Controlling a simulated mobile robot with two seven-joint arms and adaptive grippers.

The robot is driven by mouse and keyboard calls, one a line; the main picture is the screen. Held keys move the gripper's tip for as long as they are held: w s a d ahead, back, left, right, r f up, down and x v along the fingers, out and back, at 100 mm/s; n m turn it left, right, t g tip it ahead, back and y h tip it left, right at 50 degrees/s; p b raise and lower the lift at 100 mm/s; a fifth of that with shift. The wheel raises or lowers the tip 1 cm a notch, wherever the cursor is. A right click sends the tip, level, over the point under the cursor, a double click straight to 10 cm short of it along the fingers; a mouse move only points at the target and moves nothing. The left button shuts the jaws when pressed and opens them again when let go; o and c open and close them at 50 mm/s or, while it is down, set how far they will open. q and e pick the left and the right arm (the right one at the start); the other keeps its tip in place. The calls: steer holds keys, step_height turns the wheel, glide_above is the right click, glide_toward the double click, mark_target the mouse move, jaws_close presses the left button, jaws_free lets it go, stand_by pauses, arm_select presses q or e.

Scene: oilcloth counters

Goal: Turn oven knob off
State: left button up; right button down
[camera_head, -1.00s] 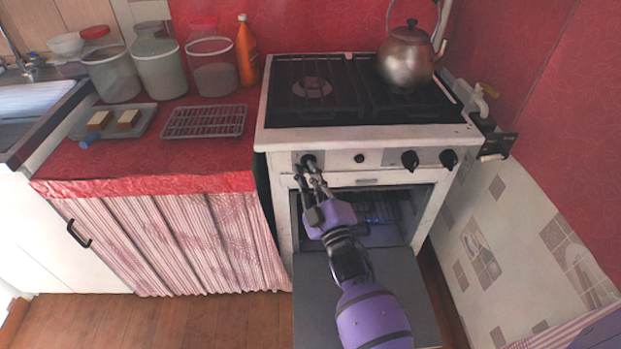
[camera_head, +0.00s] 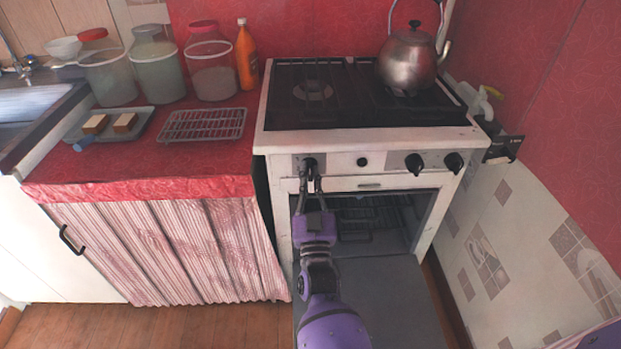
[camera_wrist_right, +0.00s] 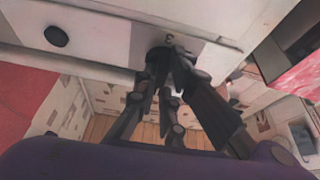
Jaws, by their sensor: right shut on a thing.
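The oven knob (camera_head: 308,163) is a small black knob at the left end of the white front panel of the stove (camera_head: 375,143). My right gripper (camera_head: 310,172) is at this knob, with its fingers closed around it and partly hiding it. In the right wrist view the dark knob (camera_wrist_right: 158,56) shows between the fingertips of the gripper (camera_wrist_right: 170,66). The knob's exact turn angle cannot be told. My left gripper is not in view.
The oven door (camera_head: 385,290) hangs open below my right arm. Two more black knobs (camera_head: 414,163) sit at the panel's right. A kettle (camera_head: 407,62) stands on the stove top. A curtained red counter (camera_head: 130,178) borders the stove on the left.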

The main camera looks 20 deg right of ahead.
steer(key=shift+r+m+h, duration=0.3)
steer(key=shift+m+h, duration=0.1)
steer(key=shift+m, duration=0.1)
steer(key=c, duration=2)
jaws_free()
steer(key=shift+w, duration=0.1)
steer(key=shift+o, duration=0.8)
steer(key=shift+f, duration=0.1)
steer(key=shift+f, duration=0.15)
steer(key=v, duration=1.2)
